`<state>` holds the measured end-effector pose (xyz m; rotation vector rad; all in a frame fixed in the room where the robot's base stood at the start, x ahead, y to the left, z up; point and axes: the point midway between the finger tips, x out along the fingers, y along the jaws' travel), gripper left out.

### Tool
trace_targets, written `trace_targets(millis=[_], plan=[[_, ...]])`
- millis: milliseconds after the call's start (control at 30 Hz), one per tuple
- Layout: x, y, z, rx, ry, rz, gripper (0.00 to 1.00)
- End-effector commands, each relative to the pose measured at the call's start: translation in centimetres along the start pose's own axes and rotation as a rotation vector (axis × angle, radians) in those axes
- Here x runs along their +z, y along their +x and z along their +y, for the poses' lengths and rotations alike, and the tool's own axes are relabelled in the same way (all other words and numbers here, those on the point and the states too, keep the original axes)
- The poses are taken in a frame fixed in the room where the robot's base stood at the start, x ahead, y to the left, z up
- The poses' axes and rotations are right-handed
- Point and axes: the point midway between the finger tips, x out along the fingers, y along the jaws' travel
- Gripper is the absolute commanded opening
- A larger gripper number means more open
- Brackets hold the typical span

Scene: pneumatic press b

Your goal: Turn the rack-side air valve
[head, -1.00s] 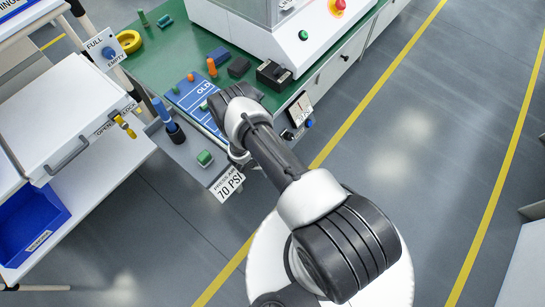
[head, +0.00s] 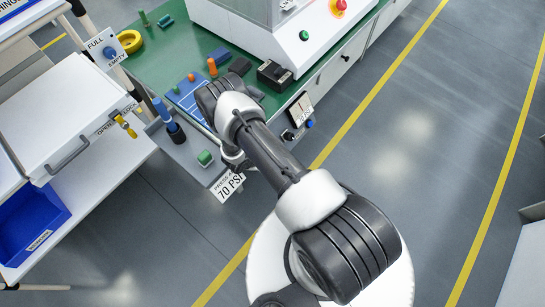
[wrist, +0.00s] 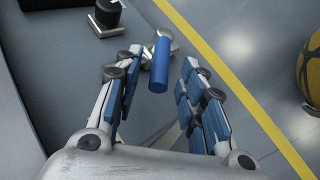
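In the wrist view my gripper (wrist: 160,57) is open, with its two blue-padded fingers spread apart. A blue cylindrical handle (wrist: 158,68) on a metal fitting shows between the fingertips, with a visible gap on each side. In the head view my arm hides most of the gripper. A small blue knob (head: 309,124) and a black knob (head: 288,136) sit at the bench front below a gauge (head: 299,109). I cannot tell whether the blue handle is the rack-side valve.
A 70 PSI sign (head: 228,186) hangs at the bench's front corner. A green button (head: 205,158) and a blue-and-black upright piece (head: 169,121) stand nearby. A white rack (head: 75,110) is at left.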

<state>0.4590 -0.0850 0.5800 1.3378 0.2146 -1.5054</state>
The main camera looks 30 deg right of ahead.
Motion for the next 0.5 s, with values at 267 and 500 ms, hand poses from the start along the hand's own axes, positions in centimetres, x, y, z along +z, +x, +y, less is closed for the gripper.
trace_targets(millis=[267, 500], plan=[[-0.1, -5.9, 0.1, 0.002, -0.001, 0.002, 0.37], [0.0, -8.2, 0.0, 0.0, 0.0, 0.0, 0.37]])
